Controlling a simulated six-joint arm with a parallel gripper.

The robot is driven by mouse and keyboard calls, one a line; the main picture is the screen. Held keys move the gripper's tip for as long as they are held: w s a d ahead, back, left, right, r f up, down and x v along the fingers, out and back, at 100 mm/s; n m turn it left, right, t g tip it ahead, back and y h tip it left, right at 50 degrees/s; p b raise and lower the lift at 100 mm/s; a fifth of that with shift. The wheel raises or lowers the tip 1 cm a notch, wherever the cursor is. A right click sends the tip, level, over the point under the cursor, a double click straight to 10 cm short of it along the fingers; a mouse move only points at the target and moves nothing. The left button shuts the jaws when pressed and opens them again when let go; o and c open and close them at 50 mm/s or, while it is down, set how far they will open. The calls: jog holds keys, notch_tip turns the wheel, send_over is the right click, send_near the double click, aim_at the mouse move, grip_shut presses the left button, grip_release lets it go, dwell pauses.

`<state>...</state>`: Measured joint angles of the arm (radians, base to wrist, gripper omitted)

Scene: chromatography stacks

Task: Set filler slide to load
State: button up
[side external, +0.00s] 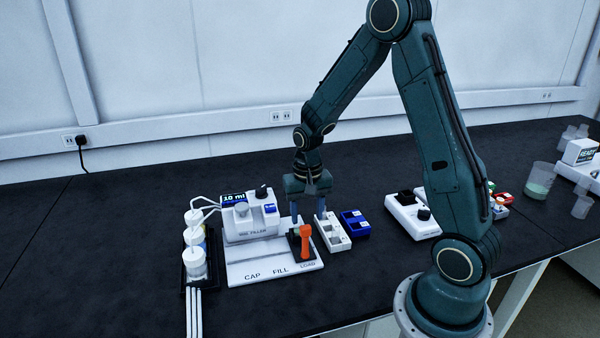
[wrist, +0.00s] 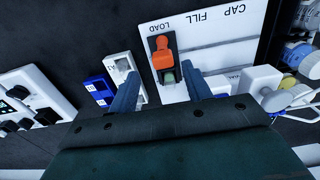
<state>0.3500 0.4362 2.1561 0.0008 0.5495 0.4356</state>
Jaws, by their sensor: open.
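The filler (side external: 250,215) is a white machine on a white base plate marked CAP, FILL and LOAD (side external: 258,271). Its black slide (side external: 296,254) sits at the LOAD end, and it shows in the wrist view (wrist: 152,43). An orange handle (side external: 305,240) stands up from the slide, seen from above in the wrist view (wrist: 162,57). A small green-topped piece (wrist: 169,77) sits beside the handle on the slide. My gripper (side external: 308,214) is open above and behind the handle. In the wrist view, its fingers (wrist: 163,75) are spread either side of the green piece, apart from the handle.
A white tray (side external: 333,240) and a blue tray (side external: 362,224) stand close right of the slide. A black rack of white-capped bottles (side external: 186,275) stands left of the filler. A white control box (side external: 410,222) is farther right. The front-left bench is clear.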

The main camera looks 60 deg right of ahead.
notch_tip(320, 180, up, 10)
jog(key=shift+f, duration=0.2)
dwell(0.5)
jog(key=s+a+r+n+t, duration=0.2)
jog(key=s+a+r+n, duration=0.2)
jog(key=s+a+r, duration=0.2)
jog(key=s+a+r+n+t, duration=0.3)
jog(key=s+a+r+n, duration=0.2)
jog(key=s, duration=0.6)
jog(key=shift+a+r+t, duration=0.3)
jog(key=shift+a+r, duration=0.2)
jog(key=shift+a, duration=0.35)
